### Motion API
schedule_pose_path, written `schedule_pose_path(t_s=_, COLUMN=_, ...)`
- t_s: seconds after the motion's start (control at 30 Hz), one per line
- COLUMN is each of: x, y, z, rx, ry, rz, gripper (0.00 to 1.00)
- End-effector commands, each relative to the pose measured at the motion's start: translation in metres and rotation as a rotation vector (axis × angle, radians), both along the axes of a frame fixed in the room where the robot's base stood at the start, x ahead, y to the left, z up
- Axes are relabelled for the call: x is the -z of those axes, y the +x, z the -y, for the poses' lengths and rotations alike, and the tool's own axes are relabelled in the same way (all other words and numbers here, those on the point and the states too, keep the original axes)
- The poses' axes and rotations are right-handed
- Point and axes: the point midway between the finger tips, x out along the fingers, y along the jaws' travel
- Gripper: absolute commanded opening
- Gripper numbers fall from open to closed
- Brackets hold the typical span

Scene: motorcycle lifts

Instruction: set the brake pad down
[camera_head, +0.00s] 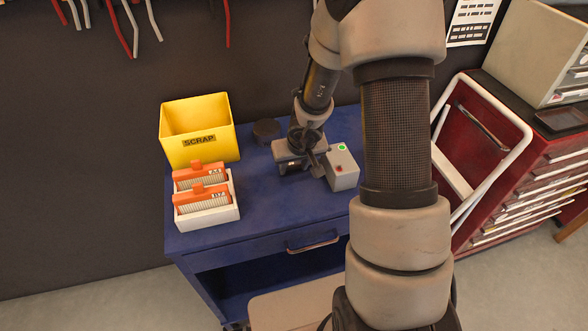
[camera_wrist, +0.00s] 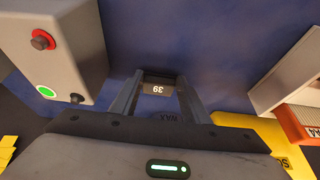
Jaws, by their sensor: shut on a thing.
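My gripper (camera_head: 298,164) points down over the blue cart top (camera_head: 245,215), left of a small grey box (camera_head: 342,168). In the wrist view its two fingers (camera_wrist: 158,88) are shut on a small part marked with a number, the brake pad (camera_wrist: 158,89). The pad sits between the fingertips, over blue surface. In the head view the hand and wrist mostly hide the pad. I cannot tell whether it touches the cart top. A dark round piece (camera_head: 266,130) lies behind and left of the gripper.
The grey box carries a red button (camera_wrist: 42,39) and a green light (camera_head: 341,147). A yellow SCRAP bin (camera_head: 197,153) and a white tray (camera_head: 207,216) with orange-topped blocks stand at left. The front middle of the cart is clear. A red drawer cabinet (camera_head: 510,155) stands right.

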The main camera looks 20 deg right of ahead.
Motion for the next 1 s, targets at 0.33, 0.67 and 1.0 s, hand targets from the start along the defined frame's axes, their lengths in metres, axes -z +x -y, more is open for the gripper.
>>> schedule_pose_path(t_s=0.33, x=0.0, y=0.0, z=0.0, rx=0.001, ry=0.0, rz=-0.001, gripper=0.67)
schedule_pose_path(t_s=0.67, x=-0.006, y=-0.001, z=0.0, rx=0.001, ry=0.0, rz=-0.001, gripper=0.67)
schedule_pose_path(t_s=1.0, x=-0.074, y=-0.027, z=0.001, rx=0.001, ry=-0.001, rz=0.0, gripper=0.67)
